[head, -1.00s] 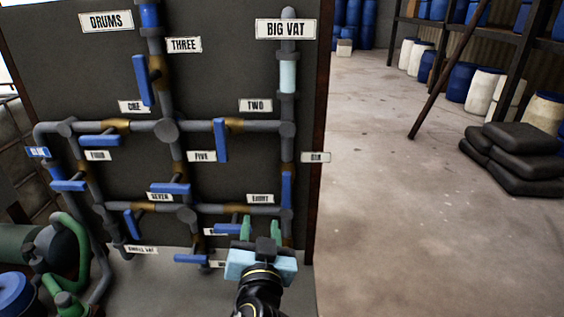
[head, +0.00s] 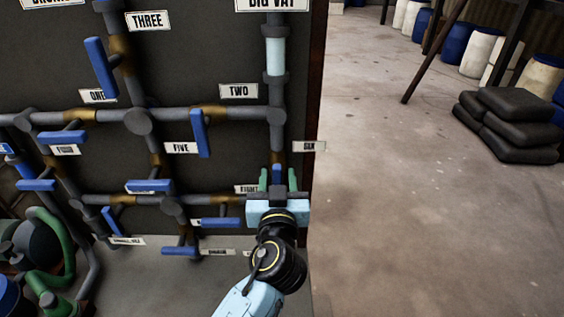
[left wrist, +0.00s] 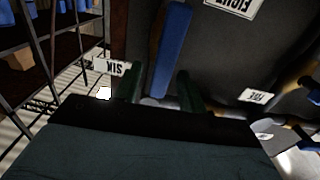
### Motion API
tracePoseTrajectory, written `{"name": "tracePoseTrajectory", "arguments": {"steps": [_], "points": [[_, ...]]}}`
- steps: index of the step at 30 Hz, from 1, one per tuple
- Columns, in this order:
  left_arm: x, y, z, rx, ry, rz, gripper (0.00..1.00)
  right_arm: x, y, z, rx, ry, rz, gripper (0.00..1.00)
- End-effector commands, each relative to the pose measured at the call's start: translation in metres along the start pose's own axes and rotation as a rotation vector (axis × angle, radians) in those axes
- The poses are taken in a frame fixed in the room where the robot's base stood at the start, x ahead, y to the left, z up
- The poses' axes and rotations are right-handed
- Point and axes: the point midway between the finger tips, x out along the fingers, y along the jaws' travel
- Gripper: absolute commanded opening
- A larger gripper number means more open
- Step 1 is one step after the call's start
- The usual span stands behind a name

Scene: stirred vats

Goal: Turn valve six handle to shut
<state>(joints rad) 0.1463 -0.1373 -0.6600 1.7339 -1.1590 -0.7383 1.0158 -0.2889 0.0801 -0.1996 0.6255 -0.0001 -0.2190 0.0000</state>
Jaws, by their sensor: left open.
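Valve six's handle (head: 277,171) is a blue bar lying along the vertical pipe at the panel's right edge, by the SIX label (head: 309,146). In the head view its lower part is hidden behind my left gripper (head: 277,178). The gripper is open, its green fingers one on each side of the handle. In the left wrist view the blue handle (left wrist: 170,50) rises between and beyond the fingertips (left wrist: 159,76). I see no contact, and cannot tell how deep between the fingers it sits. The SIX label shows there too (left wrist: 110,67). My right gripper is out of view.
Valve five's blue handle (head: 201,133) and valve two's label (head: 239,91) are to the left. The EIGHT label (head: 247,189) is close beside the gripper. Open floor (head: 400,220) lies right of the panel, with stacked black sacks (head: 508,125) farther off.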

Motion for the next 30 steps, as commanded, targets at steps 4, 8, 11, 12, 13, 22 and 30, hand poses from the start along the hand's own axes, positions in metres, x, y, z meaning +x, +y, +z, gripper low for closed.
{"name": "tracePoseTrajectory", "arguments": {"steps": [4,8,11,12,13,22,30], "points": [[0.005,-0.003,0.0,0.002,0.0,-0.005,0.41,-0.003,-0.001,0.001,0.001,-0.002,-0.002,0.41],[0.006,-0.003,0.0,0.002,0.0,-0.007,0.41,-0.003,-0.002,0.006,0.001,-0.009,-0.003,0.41],[0.006,-0.003,0.0,0.001,0.0,-0.007,0.41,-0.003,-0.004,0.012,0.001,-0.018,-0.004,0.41],[0.006,-0.003,0.0,0.001,0.0,-0.007,0.41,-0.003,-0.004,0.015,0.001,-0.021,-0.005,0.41],[0.006,-0.003,0.0,0.001,0.0,-0.007,0.41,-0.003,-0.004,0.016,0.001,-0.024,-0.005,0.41],[0.006,-0.003,0.0,0.001,0.0,-0.006,0.06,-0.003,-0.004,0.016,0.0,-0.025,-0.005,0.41],[0.006,-0.003,0.0,0.012,0.0,-0.006,0.0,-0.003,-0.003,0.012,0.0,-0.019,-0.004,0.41]]}}
